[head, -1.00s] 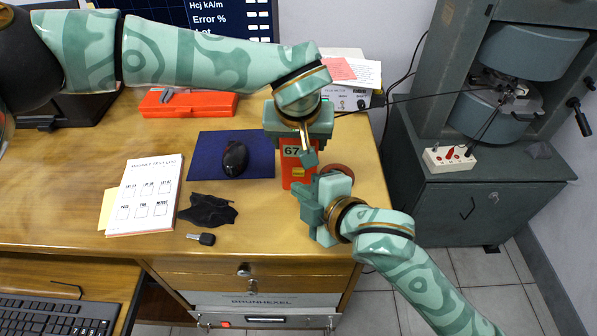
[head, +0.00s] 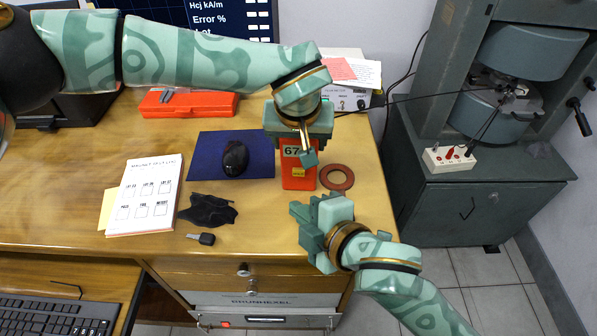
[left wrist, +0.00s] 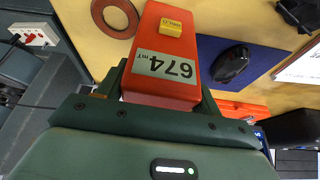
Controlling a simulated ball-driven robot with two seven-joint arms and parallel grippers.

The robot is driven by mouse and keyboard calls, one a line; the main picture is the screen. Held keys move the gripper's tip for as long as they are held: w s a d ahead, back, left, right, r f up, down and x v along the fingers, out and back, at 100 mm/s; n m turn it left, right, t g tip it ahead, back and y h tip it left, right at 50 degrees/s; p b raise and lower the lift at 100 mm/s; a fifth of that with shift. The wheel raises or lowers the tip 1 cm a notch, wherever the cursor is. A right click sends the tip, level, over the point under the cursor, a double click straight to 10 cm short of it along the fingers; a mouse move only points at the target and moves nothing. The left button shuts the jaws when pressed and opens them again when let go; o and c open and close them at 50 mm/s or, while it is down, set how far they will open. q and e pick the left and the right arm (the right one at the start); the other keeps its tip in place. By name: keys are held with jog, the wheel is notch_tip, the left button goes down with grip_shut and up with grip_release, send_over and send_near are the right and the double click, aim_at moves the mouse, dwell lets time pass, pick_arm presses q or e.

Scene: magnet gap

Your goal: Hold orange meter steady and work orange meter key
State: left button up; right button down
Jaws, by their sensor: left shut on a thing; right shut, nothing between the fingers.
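The orange meter (head: 298,172) stands on the wooden desk to the right of the blue mat. It has a pale display reading 674 and a yellow key below it. My left gripper (head: 297,140) comes from above and is shut on the meter. In the left wrist view the meter (left wrist: 155,85) sits between the fingers, with its display and yellow key (left wrist: 171,27) showing. My right gripper (head: 304,226) is shut and empty near the desk's front edge, below the meter and apart from it.
A reddish ring (head: 337,178) lies just right of the meter. A black mouse (head: 235,158) rests on the blue mat (head: 207,145). A dark cloth (head: 208,210), a car key (head: 201,239) and a notepad (head: 146,195) lie left. A grey cabinet (head: 480,200) stands right.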

pick_arm(q)
jog(key=shift+f, duration=0.1)
jog(key=o, duration=1.2)
jog(key=shift+c, duration=0.2)
